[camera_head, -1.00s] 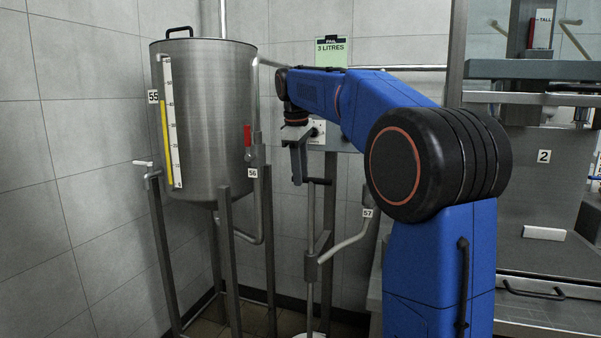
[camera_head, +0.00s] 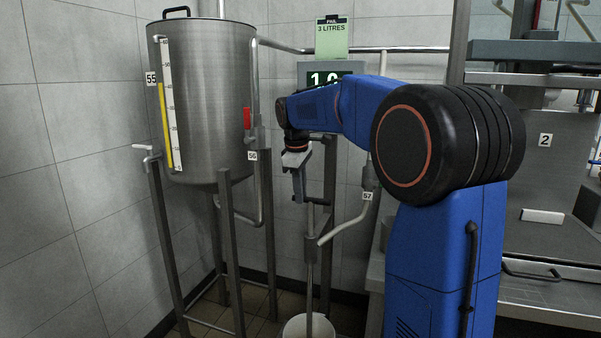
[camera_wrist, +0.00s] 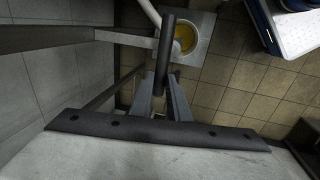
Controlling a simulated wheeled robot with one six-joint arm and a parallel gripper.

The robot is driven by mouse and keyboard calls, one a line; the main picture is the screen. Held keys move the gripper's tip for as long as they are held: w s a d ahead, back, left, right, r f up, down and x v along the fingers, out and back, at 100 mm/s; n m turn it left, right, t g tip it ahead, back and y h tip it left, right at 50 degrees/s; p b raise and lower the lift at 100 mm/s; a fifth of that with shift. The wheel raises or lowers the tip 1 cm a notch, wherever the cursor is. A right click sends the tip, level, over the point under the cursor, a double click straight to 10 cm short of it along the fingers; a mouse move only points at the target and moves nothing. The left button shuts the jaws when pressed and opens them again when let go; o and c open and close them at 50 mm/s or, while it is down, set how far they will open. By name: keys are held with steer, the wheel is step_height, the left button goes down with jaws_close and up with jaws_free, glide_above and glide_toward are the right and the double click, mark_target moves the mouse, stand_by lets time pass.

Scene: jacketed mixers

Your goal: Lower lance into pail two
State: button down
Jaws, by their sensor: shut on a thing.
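My gripper (camera_head: 300,197) is shut on the dark bar handle of the lance (camera_head: 309,262). The lance is a thin upright rod that passes a bracket on a bent pipe. The handle also shows in the wrist view (camera_wrist: 166,52), running between my gripper's fingers (camera_wrist: 161,95). A white pail (camera_head: 289,330) stands on the floor below, cut off by the lower picture edge. In the wrist view the pail (camera_wrist: 204,22) holds yellow liquid. The rod reaches down to the pail in the head view; its lower tip is hidden. No number shows on the pail.
A steel tank (camera_head: 213,95) with a yellow level gauge stands on legs at the left. A green sign (camera_head: 331,38) reads "3 LITRES" above a partly covered digital display (camera_head: 320,78). Pipe 57 (camera_head: 348,228) runs close beside the lance. A steel bench (camera_head: 548,315) is at the right.

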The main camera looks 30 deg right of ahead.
steer(key=shift+f, duration=2.25)
steer(key=c, duration=1.7)
jaws_free()
steer(key=shift+f, duration=0.15)
steer(key=r, duration=0.5)
steer(key=s+a+r, duration=0.1)
steer(key=r, duration=0.5)
steer(key=s+a+r, duration=0.1)
steer(key=r, duration=0.5)
steer(key=shift+s+a+r, duration=0.15)
steer(key=shift+s+a, duration=0.05)
steer(key=shift+a, duration=0.05)
